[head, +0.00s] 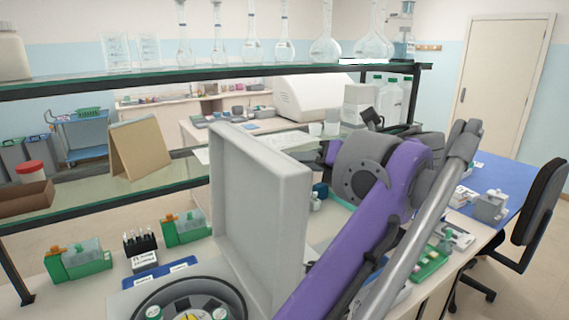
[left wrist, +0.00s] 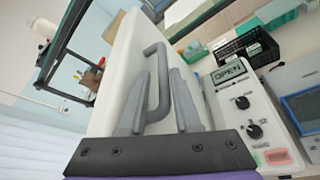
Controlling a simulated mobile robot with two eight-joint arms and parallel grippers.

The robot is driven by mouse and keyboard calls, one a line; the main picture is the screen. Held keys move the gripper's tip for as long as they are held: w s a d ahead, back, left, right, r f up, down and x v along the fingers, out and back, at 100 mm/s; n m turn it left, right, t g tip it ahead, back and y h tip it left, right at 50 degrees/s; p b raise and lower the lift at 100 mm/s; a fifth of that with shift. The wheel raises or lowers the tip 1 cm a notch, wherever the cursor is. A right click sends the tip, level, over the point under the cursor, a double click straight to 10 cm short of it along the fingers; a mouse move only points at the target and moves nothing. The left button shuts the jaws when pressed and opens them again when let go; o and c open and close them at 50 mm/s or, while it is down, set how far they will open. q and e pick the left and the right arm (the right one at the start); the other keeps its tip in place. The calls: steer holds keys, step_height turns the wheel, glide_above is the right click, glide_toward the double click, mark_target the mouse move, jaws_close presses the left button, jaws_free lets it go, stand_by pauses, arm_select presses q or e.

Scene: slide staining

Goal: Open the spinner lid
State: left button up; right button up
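The spinner's pale grey lid (head: 258,210) stands raised, nearly upright, in the head view. Below it the spinner's round bowl (head: 150,305) is exposed, with green and white capped tubes in the rotor. In the left wrist view, the lid (left wrist: 125,60) fills the middle and its grey bar handle (left wrist: 163,75) lies between the fingers of my left gripper (left wrist: 160,78). The fingers stand apart, with some gap beside the bar. The control panel (left wrist: 262,125) has two dark knobs and a display reading OPEN (left wrist: 230,71). My right gripper is not in view.
A dark-framed glass shelf (head: 130,80) with flasks crosses behind. Left of the spinner are green staining racks (head: 80,262) and a dark block of bottles (head: 140,243). A green tray (head: 430,262) lies right of my arm. A black crate (left wrist: 248,50) sits beyond the panel.

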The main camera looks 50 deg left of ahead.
arm_select(q)
steer(key=v, duration=0.7)
steer(key=shift+d, duration=0.2)
